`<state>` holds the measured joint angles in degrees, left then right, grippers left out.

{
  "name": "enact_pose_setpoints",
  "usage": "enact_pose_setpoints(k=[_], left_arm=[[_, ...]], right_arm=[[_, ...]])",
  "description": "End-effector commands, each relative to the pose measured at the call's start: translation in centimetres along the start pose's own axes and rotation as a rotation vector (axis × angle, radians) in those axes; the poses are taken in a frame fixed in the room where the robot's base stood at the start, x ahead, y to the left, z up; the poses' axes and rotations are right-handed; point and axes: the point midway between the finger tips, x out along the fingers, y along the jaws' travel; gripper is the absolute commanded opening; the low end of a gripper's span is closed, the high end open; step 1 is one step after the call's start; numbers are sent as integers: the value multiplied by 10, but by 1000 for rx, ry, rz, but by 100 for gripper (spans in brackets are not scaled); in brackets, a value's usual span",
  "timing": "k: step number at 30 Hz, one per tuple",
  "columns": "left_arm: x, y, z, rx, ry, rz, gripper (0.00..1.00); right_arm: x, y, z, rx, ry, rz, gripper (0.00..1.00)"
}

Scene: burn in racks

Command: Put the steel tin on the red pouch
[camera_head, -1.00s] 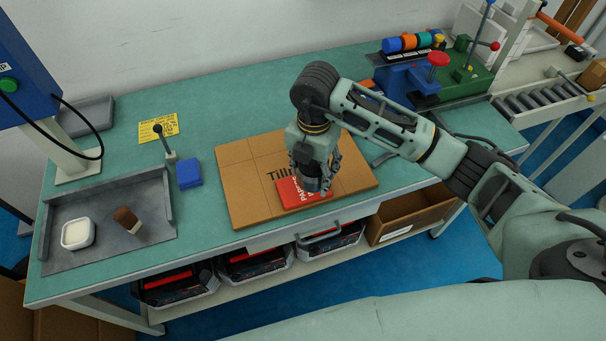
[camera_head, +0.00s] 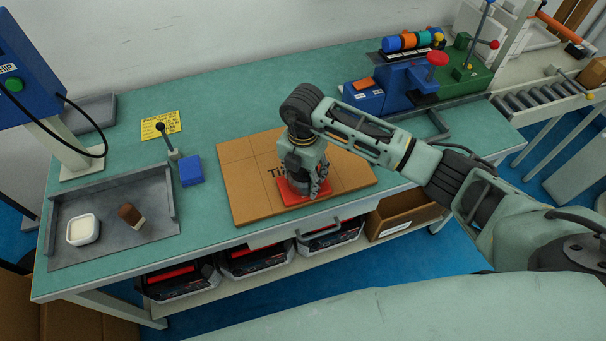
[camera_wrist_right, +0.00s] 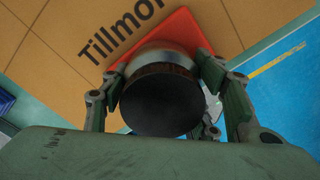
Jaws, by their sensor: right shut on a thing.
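The red pouch (camera_head: 287,197) lies flat on the cardboard box on the bench, near its front edge; its corner also shows in the right wrist view (camera_wrist_right: 187,27). My right gripper (camera_head: 305,186) is low over the pouch. In the right wrist view, my right gripper's fingers (camera_wrist_right: 162,82) are shut around the steel tin (camera_wrist_right: 160,105), which shows a dark round end and a pale metal side. The tin is over the pouch; I cannot tell whether it touches it. In the head view the gripper hides the tin. My left gripper is not in view.
The cardboard box (camera_head: 243,178) carries printed letters. A blue box (camera_head: 190,171) and a grey tray (camera_head: 105,243) with a white dish (camera_head: 83,230) and a brush (camera_head: 131,215) stand left. A blue machine (camera_head: 405,83) stands behind right. The bench front is a drop.

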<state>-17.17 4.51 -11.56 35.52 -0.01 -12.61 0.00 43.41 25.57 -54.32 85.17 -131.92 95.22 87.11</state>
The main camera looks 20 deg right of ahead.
Motion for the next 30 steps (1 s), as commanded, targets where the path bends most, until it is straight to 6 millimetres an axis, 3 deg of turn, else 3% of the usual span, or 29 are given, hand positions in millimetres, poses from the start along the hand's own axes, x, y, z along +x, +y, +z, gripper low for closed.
enact_pose_setpoints(k=[7, 20, 30], left_arm=[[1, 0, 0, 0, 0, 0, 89], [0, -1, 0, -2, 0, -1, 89], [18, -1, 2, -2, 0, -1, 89]], right_arm=[[1, 0, 0, 1, 0, -1, 74], [-6, 0, 0, 0, -1, 1, 75], [-72, 1, 1, -1, -4, 3, 75]])
